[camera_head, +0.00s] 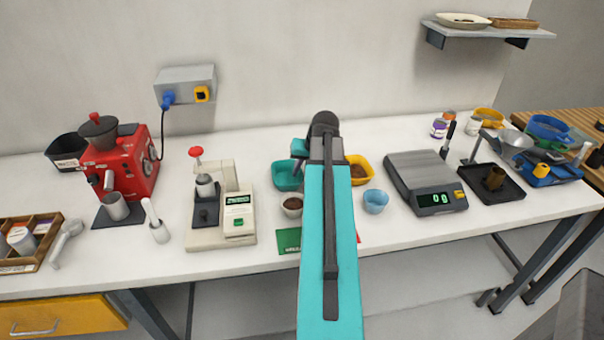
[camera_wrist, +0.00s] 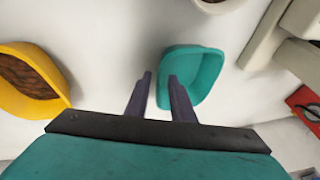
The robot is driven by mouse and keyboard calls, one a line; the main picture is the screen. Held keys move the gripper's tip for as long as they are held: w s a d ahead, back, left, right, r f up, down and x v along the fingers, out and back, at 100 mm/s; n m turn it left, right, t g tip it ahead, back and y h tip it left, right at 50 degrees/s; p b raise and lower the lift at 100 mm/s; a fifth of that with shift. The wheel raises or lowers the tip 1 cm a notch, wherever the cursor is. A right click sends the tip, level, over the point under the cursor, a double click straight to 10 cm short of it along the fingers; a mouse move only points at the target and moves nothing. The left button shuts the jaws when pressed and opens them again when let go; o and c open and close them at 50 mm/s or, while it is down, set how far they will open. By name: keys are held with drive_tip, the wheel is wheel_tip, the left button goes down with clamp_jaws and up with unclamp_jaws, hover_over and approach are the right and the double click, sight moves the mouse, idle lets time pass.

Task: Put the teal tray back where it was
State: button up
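The teal tray (camera_head: 286,176) stands on the white table, just left of my arm in the head view. It also shows in the wrist view (camera_wrist: 205,82), where it looks empty. In the wrist view the two dark fingers of my gripper (camera_wrist: 160,76) are apart, with the tray's near side wall showing around and behind the right finger. I cannot tell whether a finger touches the wall. In the head view my arm hides the fingers and part of the tray.
A yellow tray (camera_head: 361,172) with brown contents, a blue cup (camera_head: 375,201) and a small bowl of dark contents (camera_head: 292,207) stand close by. Bare table lies behind.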

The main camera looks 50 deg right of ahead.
drive_tip(key=d+b+v, duration=0.1)
drive_tip(key=v, duration=0.9)
drive_tip(key=shift+a+r+b, duration=0.25)
drive_tip(key=shift+a+b, duration=0.05)
drive_tip(key=shift+a, duration=0.2)
idle(0.5)
drive_tip(key=shift+s, duration=0.1)
